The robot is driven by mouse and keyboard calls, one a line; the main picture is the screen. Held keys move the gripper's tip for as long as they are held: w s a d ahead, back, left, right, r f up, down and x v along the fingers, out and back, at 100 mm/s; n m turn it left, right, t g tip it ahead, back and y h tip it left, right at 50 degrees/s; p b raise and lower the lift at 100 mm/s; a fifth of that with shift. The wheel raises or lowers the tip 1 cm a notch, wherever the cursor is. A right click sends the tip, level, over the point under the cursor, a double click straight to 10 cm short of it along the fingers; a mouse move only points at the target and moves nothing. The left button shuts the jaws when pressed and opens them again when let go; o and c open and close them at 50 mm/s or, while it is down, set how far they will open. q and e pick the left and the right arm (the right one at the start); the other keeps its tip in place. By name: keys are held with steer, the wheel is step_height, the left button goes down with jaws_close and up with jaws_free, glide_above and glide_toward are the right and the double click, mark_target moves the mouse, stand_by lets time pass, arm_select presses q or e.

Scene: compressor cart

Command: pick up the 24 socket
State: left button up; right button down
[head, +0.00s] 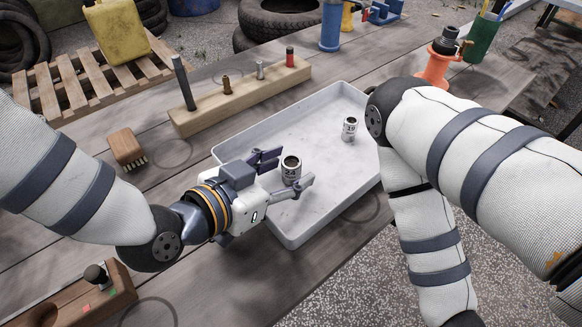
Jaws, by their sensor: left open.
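The 24 socket (291,170), a short metal cylinder with a dark open top and "24" on its side, stands upright in the left part of the grey tray (296,230). My left gripper (284,174) is open, with one finger behind the socket and one in front of it. The socket sits between the fingertips; I cannot tell whether either finger touches it. A second socket (350,128), marked "19", stands upright farther right in the tray. My right arm shows at the right, but its gripper is not in view.
A wooden block (240,97) with several upright pegs stands behind the tray. A brush (127,149) lies left of it. An orange stand (434,68) with a dark fitting and a green cup (483,38) are at the back right. The tray's middle is clear.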

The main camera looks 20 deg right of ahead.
arm_select(q)
steer(key=shift+w+d+f, duration=0.15)
steer(key=shift+d, duration=0.05)
jaws_close()
